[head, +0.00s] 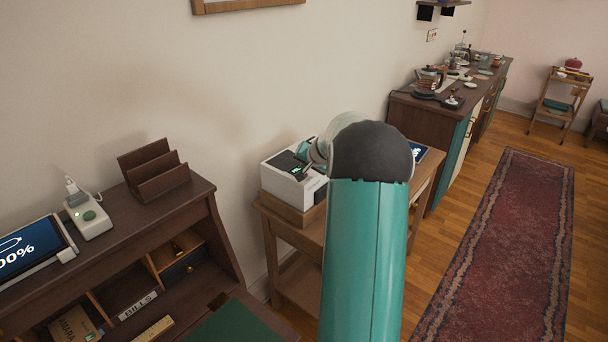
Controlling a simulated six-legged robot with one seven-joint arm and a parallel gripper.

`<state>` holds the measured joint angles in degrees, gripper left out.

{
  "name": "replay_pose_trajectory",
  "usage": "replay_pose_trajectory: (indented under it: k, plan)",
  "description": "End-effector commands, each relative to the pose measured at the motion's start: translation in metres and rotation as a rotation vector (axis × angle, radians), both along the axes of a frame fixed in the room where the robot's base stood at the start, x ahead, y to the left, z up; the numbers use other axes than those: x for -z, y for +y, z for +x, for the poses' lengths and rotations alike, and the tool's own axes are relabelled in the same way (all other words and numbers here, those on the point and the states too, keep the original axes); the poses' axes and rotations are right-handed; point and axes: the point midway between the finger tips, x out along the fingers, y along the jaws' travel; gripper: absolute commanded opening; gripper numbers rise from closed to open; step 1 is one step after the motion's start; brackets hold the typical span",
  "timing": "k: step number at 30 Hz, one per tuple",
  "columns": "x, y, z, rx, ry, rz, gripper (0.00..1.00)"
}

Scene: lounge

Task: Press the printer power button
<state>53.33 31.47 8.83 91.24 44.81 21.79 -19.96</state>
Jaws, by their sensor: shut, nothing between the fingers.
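The printer (283,186) is a white box with a dark top panel, on a small wooden table (292,232) against the wall. A small green lit spot (297,170) shows on its dark top. My teal arm reaches away from me and hides the printer's right part. My gripper (304,172) is at the dark top of the printer, mostly hidden by my own wrist. Its fingers look shut and hold nothing. I cannot tell whether they touch the printer, and I cannot make out the power button.
A dark wooden desk (205,190) stands at the left with a letter rack (153,170), a white device (88,216) and a tablet (32,250). A tablet (419,152) lies right of my arm. A sideboard (417,118) and red rug (505,250) lie beyond.

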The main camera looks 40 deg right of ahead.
Motion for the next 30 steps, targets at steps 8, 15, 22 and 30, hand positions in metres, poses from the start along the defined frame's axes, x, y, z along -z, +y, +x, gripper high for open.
replay_pose_trajectory:
  k: [8,15,22,30]
  plan:
    - [0.0000,0.0000,0.0000,0.000,0.000,0.000,0.00]
    - [0.0056,-0.0005,-0.0004,0.001,0.001,0.000,0.00]
    - [0.0088,-0.0002,-0.0001,0.001,0.000,0.001,0.00]
    - [0.0091,-0.0002,-0.0001,0.001,0.000,0.001,0.00]
